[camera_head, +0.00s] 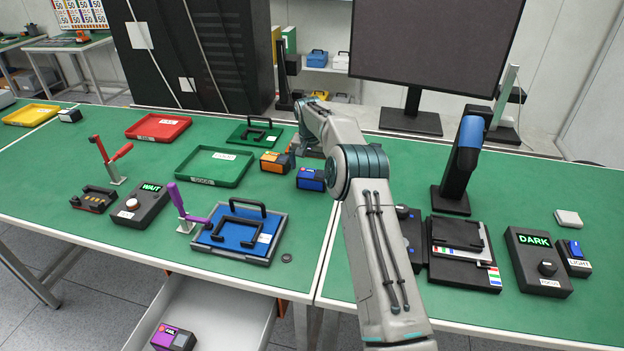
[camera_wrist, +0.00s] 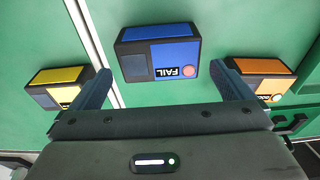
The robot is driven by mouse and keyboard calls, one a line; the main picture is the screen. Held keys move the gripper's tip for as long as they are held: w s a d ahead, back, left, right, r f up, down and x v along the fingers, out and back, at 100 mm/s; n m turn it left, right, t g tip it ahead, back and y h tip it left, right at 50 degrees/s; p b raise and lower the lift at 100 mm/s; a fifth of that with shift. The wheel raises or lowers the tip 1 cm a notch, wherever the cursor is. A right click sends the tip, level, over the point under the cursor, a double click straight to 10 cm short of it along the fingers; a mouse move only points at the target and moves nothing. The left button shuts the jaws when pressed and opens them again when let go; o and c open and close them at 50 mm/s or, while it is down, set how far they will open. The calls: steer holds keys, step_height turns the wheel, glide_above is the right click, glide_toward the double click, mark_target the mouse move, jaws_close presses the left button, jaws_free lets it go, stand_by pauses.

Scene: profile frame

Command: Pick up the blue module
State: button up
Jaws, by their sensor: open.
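The blue module (camera_head: 310,179) sits on the green table, left of my arm's elbow in the head view. In the wrist view the blue module (camera_wrist: 160,52) lies ahead, between the lines of the two fingers, with its FAIL label and a red round button showing. My gripper (camera_wrist: 161,69) is open and empty, its fingertips apart on either side of the module's near edge. I cannot tell its height above the table. In the head view my gripper is not clearly seen behind the arm.
An orange module (camera_head: 275,162) stands close to the blue one; it is by the right finger (camera_wrist: 258,76) in the wrist view. A yellow module (camera_wrist: 62,86) is by the left finger. A green tray (camera_head: 214,167) and a monitor (camera_head: 436,45) stand around.

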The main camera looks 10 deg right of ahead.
mark_target(312, 173)
steer(key=shift+w+d+f+p, duration=0.1)
steer(key=shift+f+p, duration=0.15)
steer(key=shift+f, duration=0.5)
steer(key=shift+w+f+p, duration=0.15)
steer(key=shift+f+p, duration=0.1)
steer(key=shift+f, duration=0.5)
steer(key=shift+w+d+f+p, duration=0.1)
steer(key=shift+f+p, duration=0.15)
steer(key=shift+f, duration=0.5)
steer(key=c, duration=0.8)
steer(key=shift+r, duration=0.15)
steer(key=shift+r, duration=0.25)
step_height(312, 173, up, 3)
steer(key=shift+r+b, duration=0.2)
steer(key=shift+b, duration=0.7)
steer(key=s+d+r+b, duration=0.1)
steer(key=s+d+r, duration=0.1)
steer(key=d, duration=0.1)
steer(key=s+d+r+b, duration=0.1)
steer(key=s+d+r, duration=0.1)
steer(key=d, duration=0.1)
steer(key=s+d+r+b, duration=0.1)
steer(key=s+d+r, duration=0.1)
steer(key=d+r, duration=0.1)
steer(key=shift+d, duration=0.5)
steer(key=shift+f, duration=0.1)
